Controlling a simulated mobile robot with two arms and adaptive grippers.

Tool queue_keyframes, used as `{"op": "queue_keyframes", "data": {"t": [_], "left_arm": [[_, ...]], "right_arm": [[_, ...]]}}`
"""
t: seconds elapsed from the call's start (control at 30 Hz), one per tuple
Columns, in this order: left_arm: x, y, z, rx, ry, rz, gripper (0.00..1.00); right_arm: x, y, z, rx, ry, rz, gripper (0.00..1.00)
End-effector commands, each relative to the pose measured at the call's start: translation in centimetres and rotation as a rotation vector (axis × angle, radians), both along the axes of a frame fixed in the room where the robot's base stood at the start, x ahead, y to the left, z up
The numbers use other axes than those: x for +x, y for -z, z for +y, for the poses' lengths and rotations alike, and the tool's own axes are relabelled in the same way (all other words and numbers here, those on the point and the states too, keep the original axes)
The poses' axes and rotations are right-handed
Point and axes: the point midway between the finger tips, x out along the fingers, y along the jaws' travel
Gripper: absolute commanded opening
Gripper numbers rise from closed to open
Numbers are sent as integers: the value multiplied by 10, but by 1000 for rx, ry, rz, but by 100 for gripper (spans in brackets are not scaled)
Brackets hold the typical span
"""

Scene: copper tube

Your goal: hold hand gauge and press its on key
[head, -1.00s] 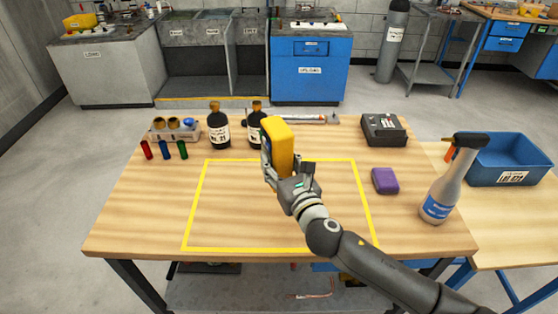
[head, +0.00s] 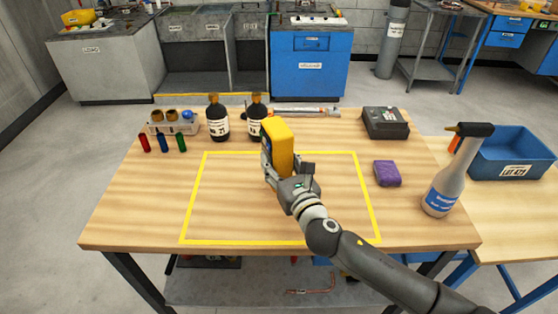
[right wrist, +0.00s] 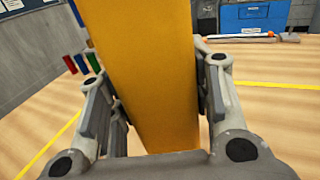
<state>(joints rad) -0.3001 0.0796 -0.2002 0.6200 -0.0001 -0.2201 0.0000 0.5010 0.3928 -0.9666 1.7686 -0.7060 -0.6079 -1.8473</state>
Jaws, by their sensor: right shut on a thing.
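The hand gauge (head: 279,149) is a yellow block-shaped device with a dark face on its left side. My right gripper (head: 282,178) is shut on it and holds it upright over the taped area of the table. In the right wrist view the yellow body of the gauge (right wrist: 150,75) stands between the two fingers of the right gripper (right wrist: 158,105). Its on key is hidden from both views. My left gripper is not in view.
The wooden table (head: 130,215) bears a yellow tape outline (head: 190,205). Behind it stand two dark bottles (head: 217,120) and a rack (head: 174,123) with small coloured tubes in front. At right are a dark device (head: 385,122), a purple block (head: 387,173) and a spray bottle (head: 445,185).

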Motion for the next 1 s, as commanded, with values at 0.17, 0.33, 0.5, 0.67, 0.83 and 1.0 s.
{"op": "queue_keyframes", "data": {"t": [0.17,0.33,0.5,0.67,0.83,1.0], "left_arm": [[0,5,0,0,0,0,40],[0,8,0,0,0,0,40],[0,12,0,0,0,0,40],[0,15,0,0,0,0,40],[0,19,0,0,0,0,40],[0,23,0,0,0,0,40]], "right_arm": [[0,5,0,2,0,-4,2],[0,9,0,1,-1,-4,2],[0,14,0,1,-1,-4,2],[0,19,0,1,-1,-4,2],[0,24,0,2,-1,-4,2],[0,29,0,2,-1,-4,2]]}}
